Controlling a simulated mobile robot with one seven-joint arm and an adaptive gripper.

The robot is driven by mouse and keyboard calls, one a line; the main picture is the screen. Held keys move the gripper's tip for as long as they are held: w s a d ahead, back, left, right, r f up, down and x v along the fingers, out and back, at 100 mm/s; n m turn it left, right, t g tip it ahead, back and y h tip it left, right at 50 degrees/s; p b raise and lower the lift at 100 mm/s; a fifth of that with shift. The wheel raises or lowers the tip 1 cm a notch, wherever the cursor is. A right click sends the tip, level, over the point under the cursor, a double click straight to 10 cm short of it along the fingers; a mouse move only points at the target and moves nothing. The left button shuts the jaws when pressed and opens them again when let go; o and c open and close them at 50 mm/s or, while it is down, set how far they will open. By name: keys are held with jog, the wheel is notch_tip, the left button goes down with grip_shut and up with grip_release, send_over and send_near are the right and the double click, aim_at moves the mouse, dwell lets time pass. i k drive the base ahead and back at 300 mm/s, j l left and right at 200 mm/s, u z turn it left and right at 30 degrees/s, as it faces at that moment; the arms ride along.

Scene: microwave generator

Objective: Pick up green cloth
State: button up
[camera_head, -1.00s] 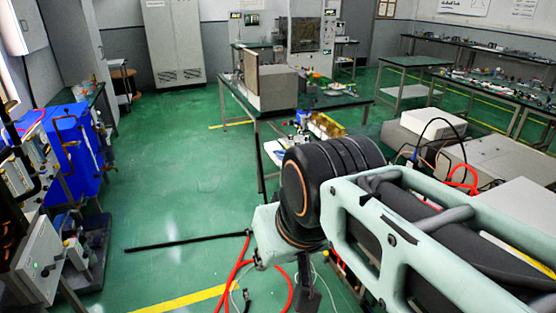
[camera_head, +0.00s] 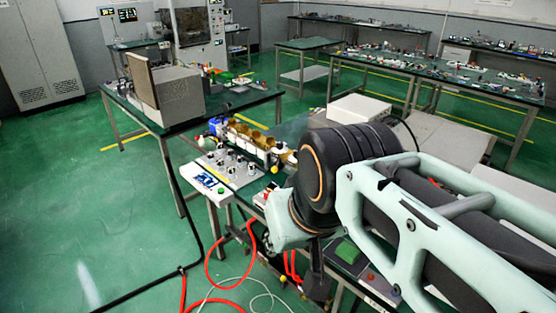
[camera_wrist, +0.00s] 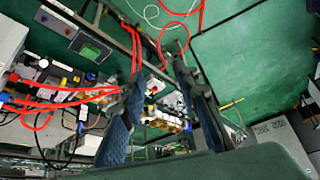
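No green thing in view is clearly a cloth. A small green flat patch (camera_head: 348,251) lies on the near bench, beside my arm, in the head view. A similar green rectangle (camera_wrist: 90,48) shows at the upper left in the wrist view; I cannot tell whether it is cloth or part of a device. A small green item (camera_head: 242,81) also lies on the farther table. My gripper (camera_wrist: 160,75) is open and empty, its two fingers apart in the wrist view. In the head view my arm hides part of the near bench.
A board with knobs (camera_head: 230,168) and a row of yellowish cylinders (camera_head: 245,135) stand on the near bench. Red hoses (camera_head: 215,265) hang beside it. A large box (camera_head: 168,92) stands on the farther table. Green floor (camera_head: 60,200) at left is clear except for a black cable.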

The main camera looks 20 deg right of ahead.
aim_at(349, 253)
jog(key=i+z, duration=0.2)
jog(key=z, duration=0.15)
jog(key=i+z, duration=0.2)
jog(key=z, duration=0.15)
jog(key=i+z, duration=0.45)
jog(key=i+j+z, duration=0.1)
jog(key=z, duration=0.25)
